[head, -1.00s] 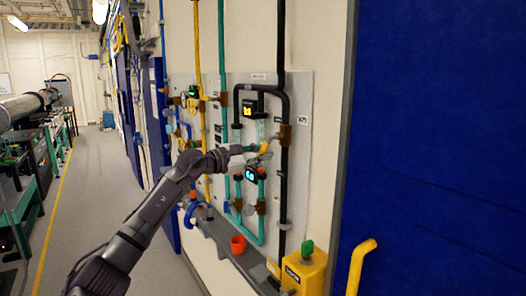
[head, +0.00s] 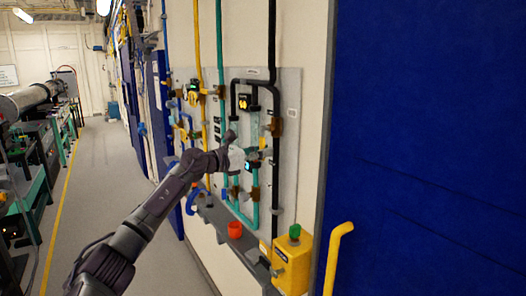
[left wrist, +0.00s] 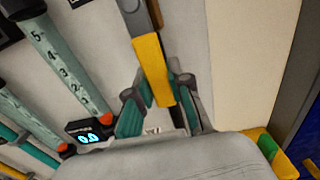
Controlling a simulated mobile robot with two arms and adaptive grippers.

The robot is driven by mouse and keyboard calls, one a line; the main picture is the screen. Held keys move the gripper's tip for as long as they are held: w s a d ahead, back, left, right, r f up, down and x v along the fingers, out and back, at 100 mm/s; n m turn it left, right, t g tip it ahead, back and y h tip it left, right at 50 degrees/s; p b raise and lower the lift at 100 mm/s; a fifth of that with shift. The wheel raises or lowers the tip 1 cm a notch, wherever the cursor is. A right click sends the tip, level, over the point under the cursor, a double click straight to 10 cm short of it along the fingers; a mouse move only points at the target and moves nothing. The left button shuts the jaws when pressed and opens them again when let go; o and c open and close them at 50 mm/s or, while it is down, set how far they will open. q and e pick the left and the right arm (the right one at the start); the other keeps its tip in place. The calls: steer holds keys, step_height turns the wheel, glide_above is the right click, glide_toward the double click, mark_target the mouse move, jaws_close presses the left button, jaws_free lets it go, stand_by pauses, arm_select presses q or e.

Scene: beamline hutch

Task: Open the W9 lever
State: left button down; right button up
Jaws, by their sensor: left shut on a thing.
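My left gripper (head: 257,156) is at the pipe panel (head: 288,176), in front of the black pipe on its right side. In the left wrist view, a yellow lever handle (left wrist: 152,68) runs down between the two fingers of the left gripper (left wrist: 160,115), and the gripper is shut on it. The handle's upper end meets a grey and dark fitting at the top of that view. In the head view the gripper hides most of this lever. No W9 lettering is readable. My right gripper is in neither view.
Flow tubes (left wrist: 66,65) and a small lit display (left wrist: 88,137) are close left of the gripper. A blue door (head: 430,150) is at right; the aisle floor (head: 110,180) is clear.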

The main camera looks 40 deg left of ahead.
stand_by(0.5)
arm_select(q)
steer(key=c, duration=1)
jaws_free()
steer(key=shift+c, duration=0.2)
steer(key=v, duration=1.2)
